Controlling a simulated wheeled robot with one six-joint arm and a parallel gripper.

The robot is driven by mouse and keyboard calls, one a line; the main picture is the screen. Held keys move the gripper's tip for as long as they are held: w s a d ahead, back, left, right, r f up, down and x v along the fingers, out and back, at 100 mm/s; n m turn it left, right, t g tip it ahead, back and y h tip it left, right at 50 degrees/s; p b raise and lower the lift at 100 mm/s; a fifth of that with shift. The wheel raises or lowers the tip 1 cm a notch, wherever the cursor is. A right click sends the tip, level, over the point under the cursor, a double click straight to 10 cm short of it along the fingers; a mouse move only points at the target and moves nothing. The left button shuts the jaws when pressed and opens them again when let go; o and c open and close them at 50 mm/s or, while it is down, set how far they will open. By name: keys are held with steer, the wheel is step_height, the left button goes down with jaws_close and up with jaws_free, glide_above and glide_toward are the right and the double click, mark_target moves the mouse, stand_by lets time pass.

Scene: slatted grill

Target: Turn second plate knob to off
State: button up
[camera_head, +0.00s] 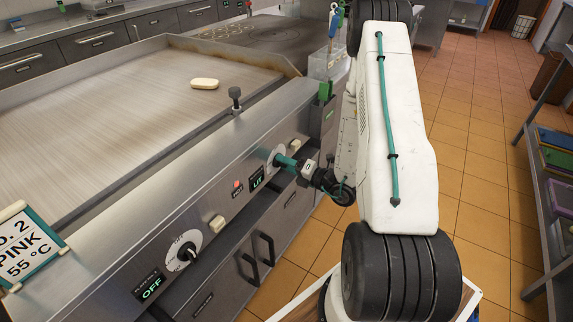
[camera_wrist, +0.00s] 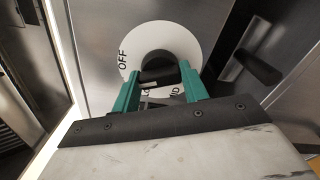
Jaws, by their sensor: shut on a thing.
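The second plate knob is a dark knob (camera_wrist: 157,72) on a white round dial (camera_wrist: 190,40) in the wrist view. "OFF" is printed at the dial's left, and part of another word shows at its lower right. In the head view its dial (camera_head: 274,154) sits on the sloping front panel, partly hidden by my gripper. My gripper (camera_head: 287,162) has green fingers, one on each side of the knob, and is shut on it; the fingers also show in the wrist view (camera_wrist: 160,86). The knob's exact pointing direction is hard to tell.
A nearer knob (camera_head: 187,254) has an "OFF" display (camera_head: 152,288) below it. A lit red lamp (camera_head: 238,184) and a small display (camera_head: 257,181) sit left of the gripped knob. Door handles (camera_head: 250,268) stick out below. Tiled floor (camera_head: 480,130) lies open to the right.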

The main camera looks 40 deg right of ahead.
steer(key=m, duration=0.4)
steer(key=shift+s+a+f+m, duration=0.1)
steer(key=shift+a+m, duration=0.05)
steer(key=shift+m, duration=0.25)
stand_by(0.4)
steer(key=o, duration=1)
steer(key=v, duration=0.7)
steer(key=shift+s+d, duration=0.2)
steer(key=shift+s, duration=0.15)
